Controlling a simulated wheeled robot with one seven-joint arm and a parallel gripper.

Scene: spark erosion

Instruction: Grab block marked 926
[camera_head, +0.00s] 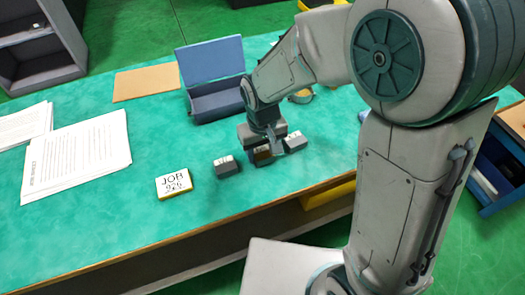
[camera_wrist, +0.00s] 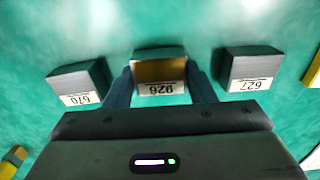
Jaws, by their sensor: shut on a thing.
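The block marked 926 (camera_wrist: 158,72), dark with a brown face and a white label, sits between the two fingers of my gripper (camera_wrist: 160,88) in the wrist view. The label reads upside down there. The gripper is shut on it, a finger on each side. In the head view my gripper (camera_head: 263,150) is low at the table, over the middle block of a row of three, and partly hides it. A card (camera_head: 174,185) reading JOB 926 lies to the left of the row.
Blocks marked 670 (camera_wrist: 80,84) and 627 (camera_wrist: 249,68) stand on either side, apart from the fingers. An open blue case (camera_head: 216,98) stands behind on the green table (camera_head: 150,235). Papers (camera_head: 77,157) and a tan board (camera_head: 147,82) lie left.

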